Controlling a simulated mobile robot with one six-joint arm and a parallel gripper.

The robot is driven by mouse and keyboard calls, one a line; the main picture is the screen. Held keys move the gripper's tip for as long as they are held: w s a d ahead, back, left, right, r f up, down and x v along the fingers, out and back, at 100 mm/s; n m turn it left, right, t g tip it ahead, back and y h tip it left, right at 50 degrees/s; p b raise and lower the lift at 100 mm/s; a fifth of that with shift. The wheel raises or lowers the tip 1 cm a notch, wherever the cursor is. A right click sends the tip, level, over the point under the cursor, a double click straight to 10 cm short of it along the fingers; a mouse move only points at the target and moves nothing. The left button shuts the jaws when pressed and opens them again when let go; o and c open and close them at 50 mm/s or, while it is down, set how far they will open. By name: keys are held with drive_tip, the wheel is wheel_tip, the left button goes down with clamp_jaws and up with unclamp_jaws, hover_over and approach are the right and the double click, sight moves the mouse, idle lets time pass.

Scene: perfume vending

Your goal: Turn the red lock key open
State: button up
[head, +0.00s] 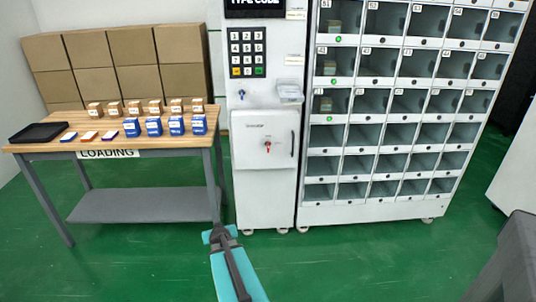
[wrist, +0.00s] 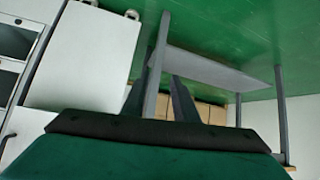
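The red lock key (head: 267,146) is a small red piece on the white door panel (head: 250,125) of the vending machine's control column in the head view. Its exact angle is too small to tell. My gripper (head: 219,233) is low in front of the column's base, below and left of the key and well apart from it. In the wrist view my gripper (wrist: 160,78) shows two dark fingers spread apart with nothing held between them. The key is not visible in the wrist view.
A keypad (head: 247,52) and a small keyhole knob (head: 242,94) sit above the panel. A locker grid (head: 390,106) stands right of the column. A wooden loading table (head: 150,140) with small boxes stands left. Green floor in front is clear.

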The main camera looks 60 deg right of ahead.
drive_tip(key=s+d+r+m+t+h+b, duration=0.1)
drive_tip(key=s+d+r+h, duration=0.1)
drive_tip(key=d+r, duration=0.5)
drive_tip(key=s+d+r+m+t+h+b, duration=0.1)
drive_tip(key=s+d+r+h, duration=0.1)
drive_tip(key=d+r, duration=0.45)
drive_tip(key=m+t+h+b, duration=0.1)
drive_tip(key=h, duration=0.3)
approach(268, 146)
drive_tip(key=v, duration=0.4)
drive_tip(key=shift+s+f, duration=0.25)
drive_tip(key=shift+s, duration=0.1)
drive_tip(key=shift+w+d, duration=0.1)
drive_tip(key=shift+d, duration=0.05)
drive_tip(key=x, duration=1.3)
drive_tip(key=shift+w, duration=0.25)
drive_tip(key=shift+d, duration=0.1)
